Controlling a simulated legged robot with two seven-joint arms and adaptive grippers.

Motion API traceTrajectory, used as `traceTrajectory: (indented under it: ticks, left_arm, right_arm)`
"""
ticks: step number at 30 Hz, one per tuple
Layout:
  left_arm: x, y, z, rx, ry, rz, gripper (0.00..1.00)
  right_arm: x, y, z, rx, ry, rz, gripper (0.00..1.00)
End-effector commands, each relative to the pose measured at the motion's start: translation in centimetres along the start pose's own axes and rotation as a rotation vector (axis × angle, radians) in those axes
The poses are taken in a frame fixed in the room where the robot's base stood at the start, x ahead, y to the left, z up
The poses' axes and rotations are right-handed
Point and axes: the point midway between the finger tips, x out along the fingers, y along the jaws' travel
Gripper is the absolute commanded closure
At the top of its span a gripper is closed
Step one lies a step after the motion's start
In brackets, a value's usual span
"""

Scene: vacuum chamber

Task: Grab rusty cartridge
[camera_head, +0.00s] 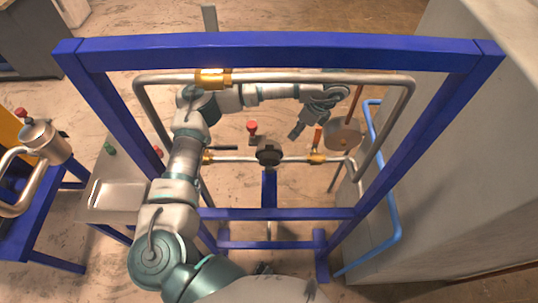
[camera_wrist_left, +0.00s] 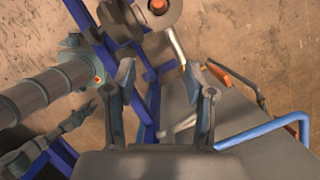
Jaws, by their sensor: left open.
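My left gripper (camera_head: 312,122) reaches over the blue frame and hangs beyond its lower pipe, right of centre. In the left wrist view its two fingers (camera_wrist_left: 160,75) are spread apart with nothing between them. I cannot identify the rusty cartridge for certain. A narrow rusty-orange piece (camera_head: 318,137) shows just right of the fingers in the head view, beside a round metal vessel (camera_head: 343,135). In the left wrist view an orange-brown bar (camera_wrist_left: 220,73) lies right of the fingers, apart from them. My right gripper is not seen.
A blue frame (camera_head: 280,52) with metal pipes and a dark round valve (camera_head: 268,156) surrounds my arm closely. A bent blue pipe (camera_head: 388,235) runs along the grey cabinet (camera_head: 440,200) at right. A red-topped part (camera_head: 252,128) stands behind the lower pipe.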

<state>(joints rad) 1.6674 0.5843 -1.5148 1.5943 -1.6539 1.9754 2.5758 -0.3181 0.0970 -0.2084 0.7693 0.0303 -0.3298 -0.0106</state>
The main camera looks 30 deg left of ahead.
Motion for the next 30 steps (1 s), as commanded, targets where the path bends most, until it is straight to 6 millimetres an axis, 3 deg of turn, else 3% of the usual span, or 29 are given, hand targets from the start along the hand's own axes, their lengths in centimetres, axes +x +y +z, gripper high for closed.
traceTrajectory:
  ticks: [5, 15, 24, 30]
  left_arm:
    - [1.9, 0.2, 2.2, -0.032, -0.060, -0.013, 0.46]
    - [10.0, 0.2, 2.7, -0.030, -0.052, -0.011, 0.46]
    - [12.1, 0.3, 2.2, -0.029, -0.061, -0.016, 0.46]
    - [15.7, 0.8, 3.0, -0.029, -0.054, -0.013, 0.46]
  right_arm:
    - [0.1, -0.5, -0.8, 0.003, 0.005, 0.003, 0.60]
    - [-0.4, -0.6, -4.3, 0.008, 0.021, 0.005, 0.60]
    - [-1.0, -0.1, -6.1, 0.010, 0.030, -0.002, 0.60]
    - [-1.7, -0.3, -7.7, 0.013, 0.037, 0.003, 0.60]
